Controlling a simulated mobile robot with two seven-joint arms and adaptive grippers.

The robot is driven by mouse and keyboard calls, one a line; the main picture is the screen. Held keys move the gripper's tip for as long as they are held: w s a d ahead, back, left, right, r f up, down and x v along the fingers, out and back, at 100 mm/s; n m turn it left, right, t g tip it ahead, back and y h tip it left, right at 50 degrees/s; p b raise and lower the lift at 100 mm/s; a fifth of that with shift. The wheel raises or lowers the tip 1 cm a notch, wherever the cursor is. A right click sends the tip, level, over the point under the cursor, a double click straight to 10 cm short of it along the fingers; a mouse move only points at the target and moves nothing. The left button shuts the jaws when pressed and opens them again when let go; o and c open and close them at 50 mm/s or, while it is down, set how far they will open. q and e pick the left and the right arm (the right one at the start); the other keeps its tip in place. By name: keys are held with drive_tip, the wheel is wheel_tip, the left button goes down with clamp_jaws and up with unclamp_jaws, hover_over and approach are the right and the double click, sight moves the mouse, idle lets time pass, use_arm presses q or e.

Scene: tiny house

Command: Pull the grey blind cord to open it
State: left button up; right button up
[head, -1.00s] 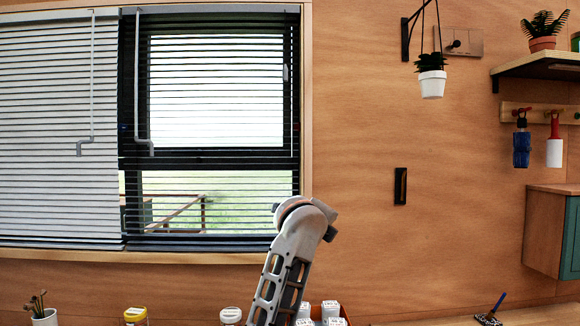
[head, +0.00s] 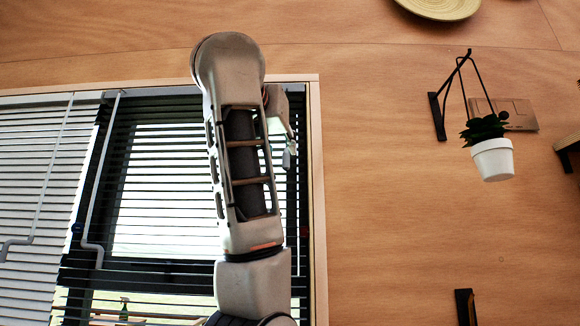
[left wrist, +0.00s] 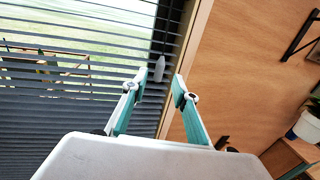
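The grey blind cord's pull (left wrist: 159,68) hangs in front of the dark slatted blind (left wrist: 75,105), near the window's right edge. In the left wrist view it appears between the fingertips of my left gripper (left wrist: 157,88), a little above them in the picture. The fingers are apart and nothing is visibly held; I cannot tell how far beyond them the pull is. In the head view my raised left arm covers part of the right blind (head: 120,240), and my left gripper (head: 286,145) is mostly hidden behind it. My right gripper is in no view.
A window frame (head: 319,200) borders the blind on the right. Pale wands (head: 92,175) hang in front of the blinds. A white hanging plant pot (head: 492,158) on a black bracket is to the right. The wall between frame and pot is clear.

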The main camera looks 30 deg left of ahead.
sight(285, 156)
use_arm(q)
drive_tip(key=shift+w+a, duration=0.25)
drive_tip(key=shift+w, duration=0.15)
drive_tip(key=p+x, duration=0.1)
drive_tip(key=x, duration=0.4)
drive_tip(key=shift+w+a+p, duration=0.1)
drive_tip(key=shift+w+p, duration=0.2)
drive_tip(key=shift+w+a, duration=0.1)
drive_tip(key=shift+w, duration=0.2)
clamp_jaws()
